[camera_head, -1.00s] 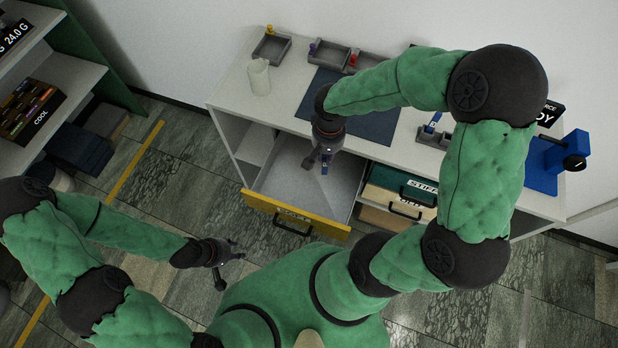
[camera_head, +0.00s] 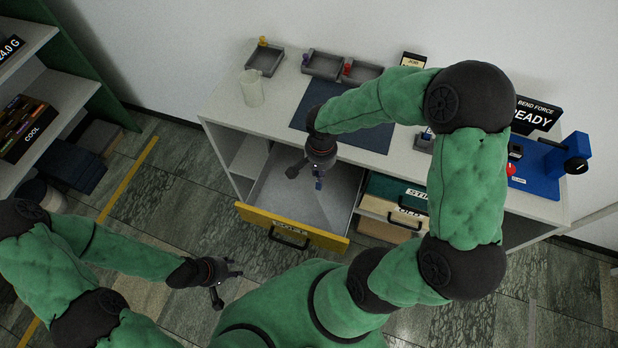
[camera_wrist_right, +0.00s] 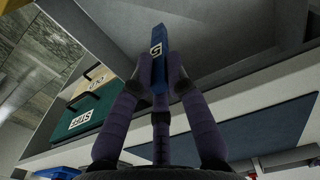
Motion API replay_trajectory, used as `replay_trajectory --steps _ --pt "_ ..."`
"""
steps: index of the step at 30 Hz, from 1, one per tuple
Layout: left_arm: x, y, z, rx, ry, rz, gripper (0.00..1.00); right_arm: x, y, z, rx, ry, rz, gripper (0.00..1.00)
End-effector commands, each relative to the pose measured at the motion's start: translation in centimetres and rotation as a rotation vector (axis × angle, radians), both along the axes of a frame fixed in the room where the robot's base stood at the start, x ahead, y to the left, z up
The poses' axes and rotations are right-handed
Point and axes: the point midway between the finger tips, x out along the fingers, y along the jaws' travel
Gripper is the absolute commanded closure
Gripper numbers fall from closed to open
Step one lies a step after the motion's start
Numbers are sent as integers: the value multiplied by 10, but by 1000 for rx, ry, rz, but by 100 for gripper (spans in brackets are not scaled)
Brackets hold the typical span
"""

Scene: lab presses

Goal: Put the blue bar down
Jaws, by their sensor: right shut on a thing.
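The blue bar (camera_head: 319,185) is in my right gripper (camera_head: 318,176), over the open drawer. In the right wrist view the bar (camera_wrist_right: 159,62), with a white label marked like an S, stands out between the dark fingers. The open drawer (camera_head: 335,188) has a grey inside and a yellow front; its floor looks empty where I can see it. I cannot tell whether the bar touches the drawer. My left gripper (camera_head: 228,272) is empty, fingers spread, low in front of the bench.
The white bench (camera_head: 222,104) carries a pale cup (camera_head: 251,88), grey trays (camera_head: 322,65), a dark blue mat (camera_head: 375,137) and a blue press (camera_head: 570,155). A green drawer front (camera_head: 385,190) is right of the open drawer. A shelf (camera_head: 75,78) stands left.

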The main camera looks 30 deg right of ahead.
Motion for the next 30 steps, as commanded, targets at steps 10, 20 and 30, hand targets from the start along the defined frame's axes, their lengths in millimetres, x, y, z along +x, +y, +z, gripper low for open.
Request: replay_trajectory --steps 10,20,30 --pt "0 0 -17 0 0 0 60 34 10 -47 0 4 2 100" --pt "0 0 -29 0 0 0 60 40 12 -75 2 5 2 100" --pt "0 0 -32 0 0 0 60 41 11 -85 1 3 1 100"
